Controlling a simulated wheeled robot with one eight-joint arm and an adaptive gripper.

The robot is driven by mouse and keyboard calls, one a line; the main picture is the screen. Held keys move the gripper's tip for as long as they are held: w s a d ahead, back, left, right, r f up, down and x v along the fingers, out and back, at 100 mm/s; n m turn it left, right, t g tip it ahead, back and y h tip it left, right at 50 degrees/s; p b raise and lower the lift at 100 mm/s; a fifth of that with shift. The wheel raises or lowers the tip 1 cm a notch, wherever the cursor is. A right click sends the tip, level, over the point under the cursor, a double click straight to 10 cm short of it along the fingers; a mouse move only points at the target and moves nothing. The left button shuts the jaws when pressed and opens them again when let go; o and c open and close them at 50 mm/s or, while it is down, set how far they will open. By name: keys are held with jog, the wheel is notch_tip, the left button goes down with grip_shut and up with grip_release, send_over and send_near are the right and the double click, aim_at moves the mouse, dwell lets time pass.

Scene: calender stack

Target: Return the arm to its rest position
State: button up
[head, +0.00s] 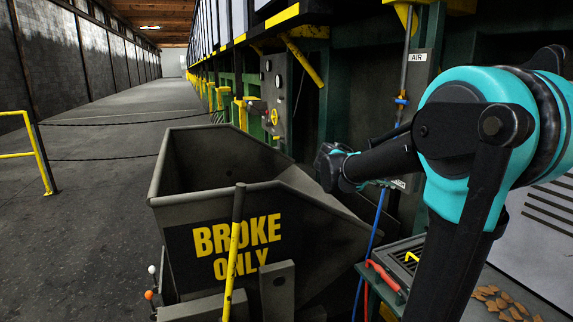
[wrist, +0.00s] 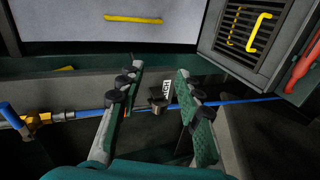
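My arm (head: 487,130), teal and black, comes in from the right in the head view and reaches left toward the machine side. Its dark outer end is beside the right edge of the bin; the fingers are hard to make out there. In the wrist view my gripper (wrist: 158,74) has its two green-padded fingers spread well apart. Nothing is held between them. Behind the gap are a small dark part with a white tag (wrist: 167,88) and a blue hose (wrist: 243,102).
A grey "BROKE ONLY" bin (head: 180,235) stands left of my arm. A louvred box with a red handle (head: 386,276) is low on the right. A brass fitting (wrist: 38,122) is on the hose. A valve panel (head: 277,95) stands behind. The aisle floor (head: 90,220) is clear left of the bin.

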jog(key=s+a+f+m+g+y, duration=0.1)
jog(key=s+a+f+y, duration=0.25)
jog(key=s+f, duration=0.5)
jog(key=s+a+f+m+y, duration=0.15)
jog(key=s+f+y, duration=0.3)
jog(key=f, duration=0.65)
jog(key=s+a+f+y, duration=0.4)
jog(key=s+a+f, duration=0.4)
jog(key=s+a, duration=0.2)
jog(key=shift+f+m+y, duration=0.35)
jog(key=shift+f+y, duration=0.05)
